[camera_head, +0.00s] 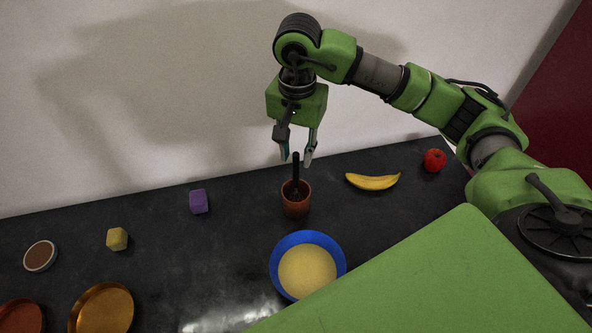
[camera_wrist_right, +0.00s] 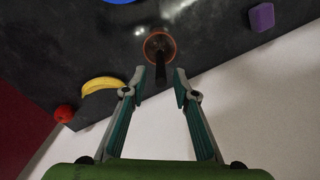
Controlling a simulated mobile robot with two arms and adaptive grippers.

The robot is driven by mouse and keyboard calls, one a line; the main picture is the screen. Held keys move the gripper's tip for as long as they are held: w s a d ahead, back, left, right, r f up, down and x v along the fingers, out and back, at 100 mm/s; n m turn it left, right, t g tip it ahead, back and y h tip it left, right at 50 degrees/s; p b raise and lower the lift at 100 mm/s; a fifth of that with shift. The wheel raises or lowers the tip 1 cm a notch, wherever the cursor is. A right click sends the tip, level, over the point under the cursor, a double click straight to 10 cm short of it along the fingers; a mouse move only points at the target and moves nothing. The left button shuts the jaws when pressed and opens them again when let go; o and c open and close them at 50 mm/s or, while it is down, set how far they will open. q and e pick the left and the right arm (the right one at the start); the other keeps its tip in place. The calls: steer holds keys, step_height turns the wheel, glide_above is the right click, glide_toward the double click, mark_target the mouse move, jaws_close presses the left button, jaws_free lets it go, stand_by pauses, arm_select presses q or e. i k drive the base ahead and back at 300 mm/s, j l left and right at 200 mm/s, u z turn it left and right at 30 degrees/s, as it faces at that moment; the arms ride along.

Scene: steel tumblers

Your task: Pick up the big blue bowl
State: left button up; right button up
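The big blue bowl (camera_head: 338,254) stands on the dark counter and has a pale yellow filling or inside. Its near right edge meets my green body part in the head view. A sliver of its blue rim shows at the top of the right wrist view (camera_wrist_right: 119,1). My right gripper (camera_head: 297,163) is open and empty, above and behind the bowl. It hovers over a brown cup (camera_head: 296,207) with a dark upright handle (camera_head: 295,170) sticking out; the handle top lies near the fingertips. The open fingers also show in the right wrist view (camera_wrist_right: 158,90). My left gripper is not in view.
A banana (camera_head: 372,182) and a red apple (camera_head: 434,160) lie right of the cup. A purple block (camera_head: 198,201), yellow block (camera_head: 117,239), brown-filled dish (camera_head: 40,256), orange plate (camera_head: 102,308) and reddish plate (camera_head: 20,316) lie left. A wall stands behind the counter.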

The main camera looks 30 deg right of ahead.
mark_target(302, 263)
steer(key=k+j, duration=1.6)
steer(key=j, duration=0.25)
